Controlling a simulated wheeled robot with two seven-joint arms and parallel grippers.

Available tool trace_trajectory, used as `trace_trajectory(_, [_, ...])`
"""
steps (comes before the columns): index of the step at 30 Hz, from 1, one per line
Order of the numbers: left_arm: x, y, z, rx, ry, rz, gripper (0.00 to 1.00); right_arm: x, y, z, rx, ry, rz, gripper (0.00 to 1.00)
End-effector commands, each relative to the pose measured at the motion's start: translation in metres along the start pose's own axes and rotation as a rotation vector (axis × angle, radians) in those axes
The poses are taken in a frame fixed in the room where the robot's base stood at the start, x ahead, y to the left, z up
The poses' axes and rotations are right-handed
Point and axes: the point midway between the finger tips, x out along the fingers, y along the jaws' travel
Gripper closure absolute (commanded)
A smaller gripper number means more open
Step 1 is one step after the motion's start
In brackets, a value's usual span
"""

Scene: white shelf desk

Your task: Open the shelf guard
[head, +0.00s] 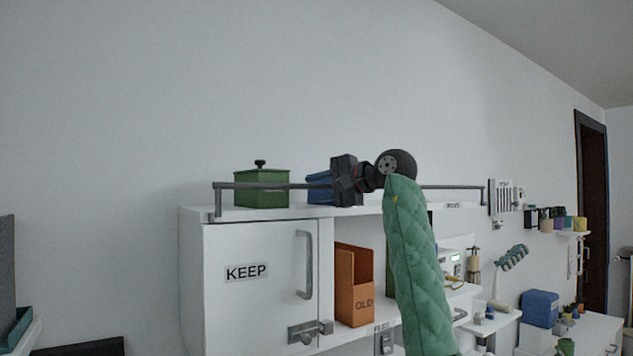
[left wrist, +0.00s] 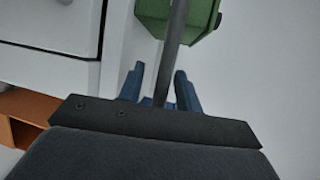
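The shelf guard is a thin grey rail (head: 452,187) running along the front of the white shelf top on short end posts. It also shows in the left wrist view as a dark bar (left wrist: 177,45). My left gripper (head: 345,181) is at the rail, near its middle, and overlaps it in the head view. In the left wrist view the rail runs down to the dark edge of the gripper (left wrist: 155,122) and disappears behind it. My right gripper is not in view.
Below are a white KEEP door (head: 258,273) and an orange OLD holder (head: 354,286). Open air lies above the rail.

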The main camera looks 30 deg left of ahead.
Motion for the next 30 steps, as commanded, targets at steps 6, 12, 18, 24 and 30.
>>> trace_trajectory(6, [0.003,0.001,0.0,-0.001,0.001,-0.001,0.66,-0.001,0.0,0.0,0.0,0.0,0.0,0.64])
trace_trajectory(12, [0.002,0.0,0.0,-0.001,0.0,0.0,0.93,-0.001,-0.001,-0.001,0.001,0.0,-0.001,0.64])
trace_trajectory(18, [0.002,0.001,0.0,0.0,0.0,0.0,1.0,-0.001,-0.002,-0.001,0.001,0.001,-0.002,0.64])
trace_trajectory(24, [0.002,0.003,0.001,-0.009,0.0,-0.021,1.0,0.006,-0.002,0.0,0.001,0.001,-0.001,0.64])
trace_trajectory(30, [-0.002,0.004,0.002,-0.032,0.0,-0.077,1.0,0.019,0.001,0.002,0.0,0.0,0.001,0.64])
